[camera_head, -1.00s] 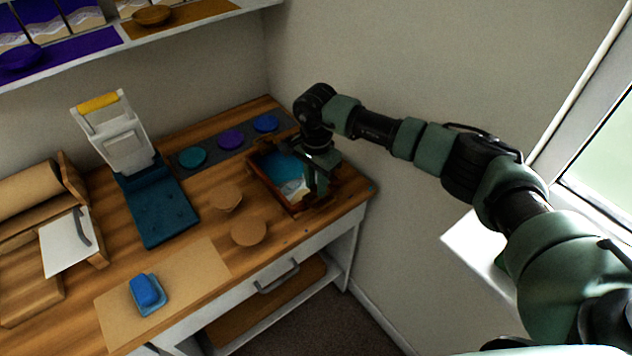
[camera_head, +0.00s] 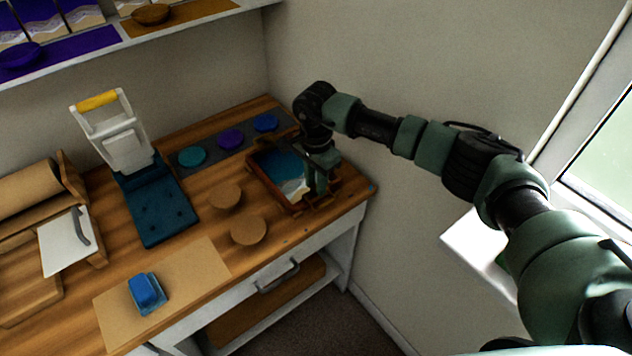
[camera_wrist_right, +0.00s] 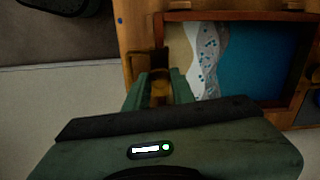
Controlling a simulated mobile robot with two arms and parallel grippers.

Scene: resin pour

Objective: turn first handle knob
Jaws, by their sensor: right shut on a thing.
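A wooden-framed tray (camera_head: 274,193) with a blue, white and sand-coloured resin picture stands at the right end of the bench. It also shows in the right wrist view (camera_wrist_right: 235,16). My right gripper (camera_head: 318,190) points down at the tray's right side. In the right wrist view my right gripper's fingers (camera_wrist_right: 160,92) are closed around a small brown-gold knob (camera_wrist_right: 160,88) beside the tray's edge. The fingers hide part of the knob. My left gripper is in neither view.
Teal, purple and blue discs (camera_head: 231,138) lie on a grey strip behind the tray. Two round wooden pieces (camera_head: 248,230) stand left of it. A teal press with a white lever (camera_head: 155,205) is farther left. A wall rises close behind and right.

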